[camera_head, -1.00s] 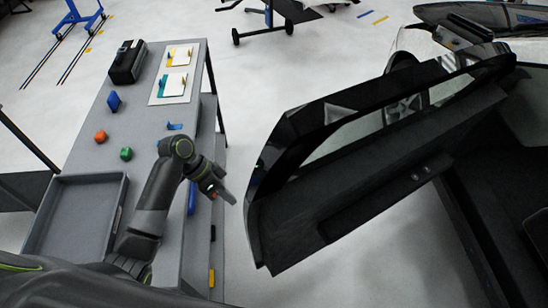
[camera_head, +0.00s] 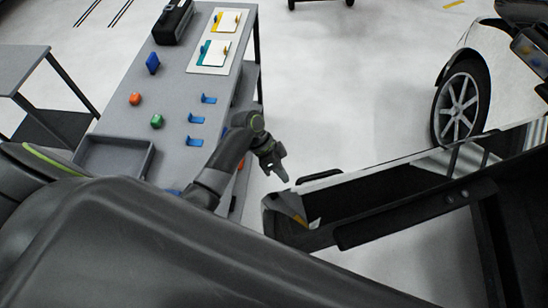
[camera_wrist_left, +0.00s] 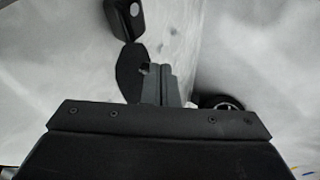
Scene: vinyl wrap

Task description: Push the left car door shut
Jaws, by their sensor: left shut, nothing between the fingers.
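The left car door (camera_head: 390,192), dark with a window frame along its upper edge, stands open, its free end toward the left. My left gripper (camera_head: 281,171) is shut and empty, just beyond the upper corner of that free end. I cannot tell whether it touches the door. In the left wrist view the closed grey fingers (camera_wrist_left: 166,84) point away from the camera, with dark shapes near them that I cannot identify for sure. My right gripper is not in view.
A grey workbench (camera_head: 183,80) stands to the left with a black case (camera_head: 173,22), an empty tray (camera_head: 115,158), blue holders (camera_head: 196,118) and small coloured parts. The car's wheel (camera_head: 461,103) is at the right. Pale floor (camera_head: 340,90) lies open between bench and car.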

